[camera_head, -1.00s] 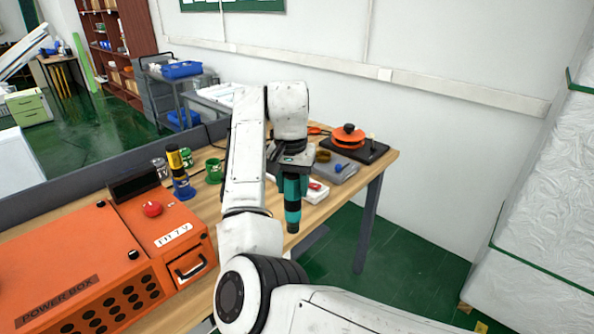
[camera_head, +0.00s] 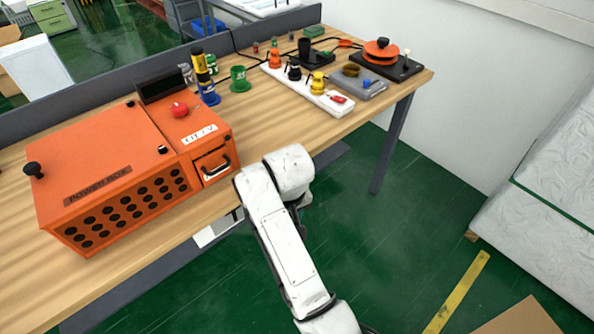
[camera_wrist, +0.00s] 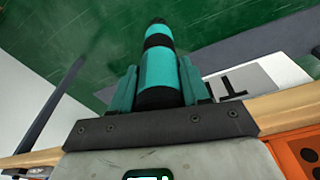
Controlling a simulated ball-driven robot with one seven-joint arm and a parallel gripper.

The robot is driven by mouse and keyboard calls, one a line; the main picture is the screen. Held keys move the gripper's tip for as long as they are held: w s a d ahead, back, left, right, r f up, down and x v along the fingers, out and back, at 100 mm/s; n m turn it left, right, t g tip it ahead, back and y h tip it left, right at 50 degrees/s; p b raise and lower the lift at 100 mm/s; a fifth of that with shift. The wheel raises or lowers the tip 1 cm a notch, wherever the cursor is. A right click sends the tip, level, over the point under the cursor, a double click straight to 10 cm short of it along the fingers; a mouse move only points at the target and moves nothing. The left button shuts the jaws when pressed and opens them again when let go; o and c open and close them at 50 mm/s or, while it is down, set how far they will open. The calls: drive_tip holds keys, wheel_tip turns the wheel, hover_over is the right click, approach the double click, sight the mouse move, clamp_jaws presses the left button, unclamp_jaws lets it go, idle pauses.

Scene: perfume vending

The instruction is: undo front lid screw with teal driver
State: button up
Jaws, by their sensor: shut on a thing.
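The orange power box (camera_head: 120,160) stands on the wooden table at the left in the head view. Its lid (camera_head: 85,140) is closed and has a small black screw (camera_head: 163,149) at its front right corner and another (camera_head: 130,103) at the back. My gripper (camera_wrist: 160,88) is shut on the teal driver (camera_wrist: 160,70), a teal and black cylinder that points away from the wrist, over the green floor. In the head view my arm's end is before the table's front edge, right of the box, and hides the gripper and driver.
A red button (camera_head: 179,109) and black display (camera_head: 162,84) sit on the box's right part, above a handled drawer (camera_head: 213,164). Colored cups, a white power strip (camera_head: 308,93) and an orange disc device (camera_head: 381,52) stand farther back right. Table right of the box is clear.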

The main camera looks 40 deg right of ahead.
drive_tip(key=s+a+f+n, duration=0.2)
drive_tip(key=s+a+f, duration=0.1)
drive_tip(key=a+f, duration=0.2)
drive_tip(key=shift+s+f+n, duration=0.25)
drive_tip(key=shift+f+n, duration=0.15)
drive_tip(key=shift+f, duration=0.35)
drive_tip(key=shift+d, duration=0.15)
